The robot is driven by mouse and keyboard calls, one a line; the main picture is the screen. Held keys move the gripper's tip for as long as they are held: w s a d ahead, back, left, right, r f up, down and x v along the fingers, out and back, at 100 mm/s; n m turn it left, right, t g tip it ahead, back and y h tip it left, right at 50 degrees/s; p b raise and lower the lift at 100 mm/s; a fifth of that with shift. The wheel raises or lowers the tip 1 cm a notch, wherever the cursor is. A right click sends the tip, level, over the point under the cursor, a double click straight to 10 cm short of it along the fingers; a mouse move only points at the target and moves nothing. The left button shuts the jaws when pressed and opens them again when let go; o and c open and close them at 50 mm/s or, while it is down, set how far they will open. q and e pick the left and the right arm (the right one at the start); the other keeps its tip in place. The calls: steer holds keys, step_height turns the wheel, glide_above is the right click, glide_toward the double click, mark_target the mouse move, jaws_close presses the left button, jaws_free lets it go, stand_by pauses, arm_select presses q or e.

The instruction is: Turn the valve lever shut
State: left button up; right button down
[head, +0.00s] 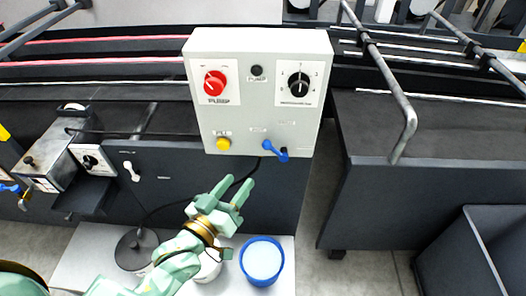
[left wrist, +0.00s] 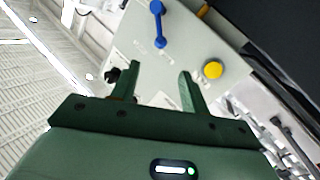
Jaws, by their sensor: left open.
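The blue valve lever (head: 274,149) sits at the lower edge of the white control box (head: 262,118), right of a yellow button (head: 223,144). It slants down to the right in the head view. In the left wrist view the blue lever (left wrist: 158,22) shows beyond the fingers, with the yellow button (left wrist: 212,70) nearer. My left gripper (head: 232,187) is open and empty, below the box and apart from the lever. Its two fingers also show in the left wrist view (left wrist: 158,85). My right gripper is not in view.
The box also carries a red knob (head: 215,84) and a black dial (head: 298,85). A blue-rimmed container (head: 262,261) stands below my left gripper. A bent metal rail (head: 405,110) sticks out at right. Another blue handle (head: 10,187) is at far left.

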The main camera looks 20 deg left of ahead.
mark_target(264, 148)
arm_select(q)
steer(key=w, duration=0.4)
steer(key=w+d+b, duration=0.1)
steer(key=w, duration=0.3)
steer(key=w+d+b, duration=0.1)
steer(key=w, duration=0.3)
steer(key=shift+w+d, duration=0.15)
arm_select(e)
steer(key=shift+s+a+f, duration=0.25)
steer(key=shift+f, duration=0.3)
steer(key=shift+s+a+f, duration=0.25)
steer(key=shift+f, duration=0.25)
arm_select(q)
steer(key=c, duration=0.9)
jaws_close()
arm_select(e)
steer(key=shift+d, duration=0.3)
